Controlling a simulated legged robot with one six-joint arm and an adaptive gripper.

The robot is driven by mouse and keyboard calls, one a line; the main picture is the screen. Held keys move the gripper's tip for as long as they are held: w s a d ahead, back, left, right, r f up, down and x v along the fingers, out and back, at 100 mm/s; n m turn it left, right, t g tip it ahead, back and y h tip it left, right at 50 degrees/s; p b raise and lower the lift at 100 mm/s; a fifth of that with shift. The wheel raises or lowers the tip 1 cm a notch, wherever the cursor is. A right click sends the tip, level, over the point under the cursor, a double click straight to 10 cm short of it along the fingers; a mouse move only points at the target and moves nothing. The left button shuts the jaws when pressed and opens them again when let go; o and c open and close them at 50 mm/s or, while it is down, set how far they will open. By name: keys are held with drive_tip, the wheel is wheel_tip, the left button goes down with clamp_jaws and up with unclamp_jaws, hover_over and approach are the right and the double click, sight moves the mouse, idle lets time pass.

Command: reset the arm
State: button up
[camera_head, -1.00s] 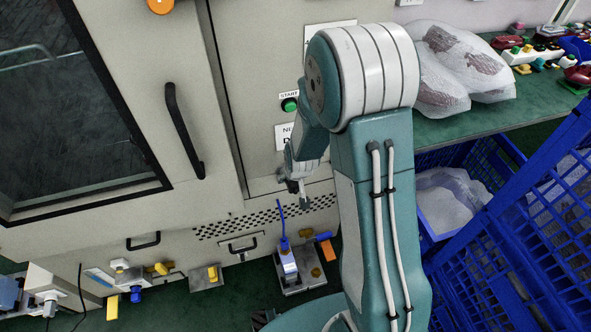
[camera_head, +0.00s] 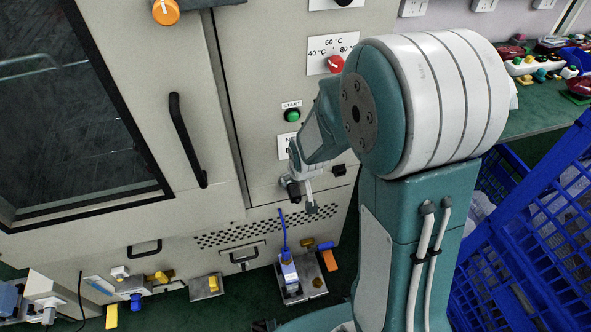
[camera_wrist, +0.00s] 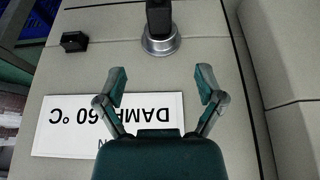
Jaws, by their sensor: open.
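My gripper (camera_wrist: 160,85) is open and empty in the wrist view, with its two fingers spread apart. Ahead of it is a machine panel carrying a white label (camera_wrist: 60,125) that reads upside down "60 °C" and "DAM", partly hidden by a finger. Beyond the fingertips is a black knob on a round metal base (camera_wrist: 160,38). In the head view my gripper (camera_head: 303,196) is small, low in front of the panel, below the green START button (camera_head: 292,115). My arm covers part of the panel there.
The cabinet door has a black handle (camera_head: 187,140). A red knob (camera_head: 335,64) and an orange knob (camera_head: 165,11) sit higher up. Metal fixtures (camera_head: 206,287) stand along the floor. Blue crates (camera_head: 530,230) and a green table (camera_head: 535,118) are at the right.

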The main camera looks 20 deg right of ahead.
drive_tip(key=s+r+t, duration=0.1)
drive_tip(key=s+r, duration=1.8)
drive_tip(key=r, duration=0.3)
drive_tip(key=shift+s, duration=0.4)
